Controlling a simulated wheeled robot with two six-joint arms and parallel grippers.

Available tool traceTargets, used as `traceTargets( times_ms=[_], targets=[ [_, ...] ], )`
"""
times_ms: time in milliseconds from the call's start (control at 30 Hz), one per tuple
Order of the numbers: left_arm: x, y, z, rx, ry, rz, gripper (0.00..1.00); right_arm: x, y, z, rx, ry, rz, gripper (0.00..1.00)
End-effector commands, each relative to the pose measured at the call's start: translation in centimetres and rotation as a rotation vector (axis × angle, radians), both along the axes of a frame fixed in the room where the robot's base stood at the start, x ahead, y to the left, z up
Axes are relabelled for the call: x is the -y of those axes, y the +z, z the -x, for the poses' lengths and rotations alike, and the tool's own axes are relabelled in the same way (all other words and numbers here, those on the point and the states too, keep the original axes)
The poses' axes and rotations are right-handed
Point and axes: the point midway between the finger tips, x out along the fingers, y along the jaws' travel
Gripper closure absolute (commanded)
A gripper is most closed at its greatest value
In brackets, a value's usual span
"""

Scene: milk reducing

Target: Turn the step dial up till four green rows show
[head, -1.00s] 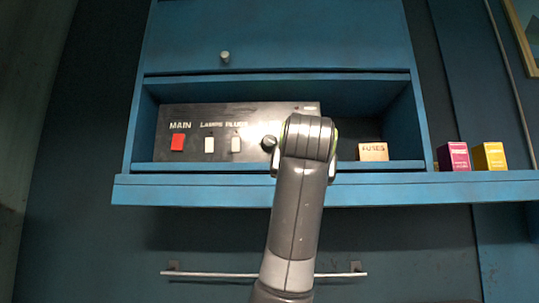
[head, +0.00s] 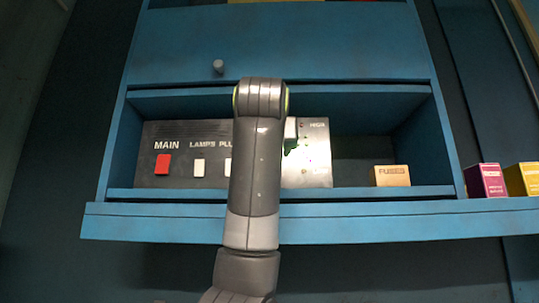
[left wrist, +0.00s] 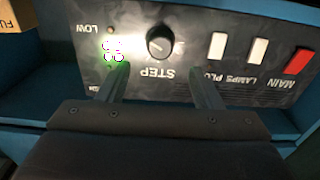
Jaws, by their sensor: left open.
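The black step dial (left wrist: 160,42) with a pale pointer mark is on the dark switch panel (head: 150,140). It shows in the left wrist view, where the panel is upside down. My left gripper (left wrist: 159,84) is open, its two fingers apart on either side below the dial, not closed on it. A bright glare (left wrist: 113,48) with green specks lies beside the dial near the LOW label, and green light falls on one finger; I cannot count green rows. In the head view my arm hides the dial. A green patch (head: 290,147) shows right of the arm.
A red MAIN switch (head: 163,164) and white switches (head: 198,167) are left of the arm. A FUSES box (head: 392,176) stands at right in the blue recess. Purple (head: 486,181) and yellow (head: 523,179) boxes stand on the ledge.

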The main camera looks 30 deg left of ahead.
Motion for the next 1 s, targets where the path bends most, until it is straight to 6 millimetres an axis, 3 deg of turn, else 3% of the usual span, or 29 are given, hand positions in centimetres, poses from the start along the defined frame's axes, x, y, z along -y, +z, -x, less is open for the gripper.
traceTargets(
  times_ms=[33, 300, 433, 900, 1000],
  targets=[
    [-0.7, 0.4, -1.0, -0.005, 0.003, 0.001, 0.41, -0.1, 1.1, -0.2, 0.003, 0.000, -0.001, 0.64],
    [-3.5, 0.3, -5.7, -0.004, 0.001, 0.000, 0.41, -1.9, 3.6, -3.2, 0.046, 0.001, -0.023, 0.64],
    [-4.4, 0.3, -7.0, -0.001, 0.001, 0.000, 0.41, -2.1, 4.3, -3.1, 0.045, 0.001, -0.025, 0.64],
    [-4.9, 0.0, -8.0, 0.001, 0.000, -0.001, 0.41, -1.3, 4.7, -1.8, 0.026, 0.000, -0.016, 0.64],
    [-4.9, 0.0, -8.0, 0.001, 0.000, -0.001, 0.54, -1.2, 4.7, -1.8, 0.026, 0.000, -0.015, 0.64]
  ],
)
